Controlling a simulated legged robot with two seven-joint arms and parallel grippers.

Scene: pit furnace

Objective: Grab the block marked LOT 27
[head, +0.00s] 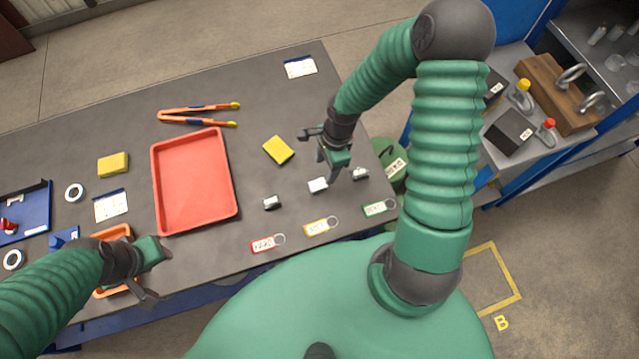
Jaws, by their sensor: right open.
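Three small blocks lie in a slanting row near the table's front right: a left block (271,202), a middle block (317,185) and a right block (360,173). They look grey with pale faces. Their markings are too small to read, so I cannot tell which is LOT 27. My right gripper (316,157) is open and empty, its jaws over the table just beyond the middle block; one finger shows close to that block, and I cannot tell whether they touch. My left gripper (156,275) is open, at the front left beside an orange tray (112,232).
Red, yellow and green tags (317,227) with rings lie in front of the blocks. A yellow sponge (278,150), a red tray (193,181) and orange tongs (198,115) lie to the left. A green container (388,160) stands past the table's right edge.

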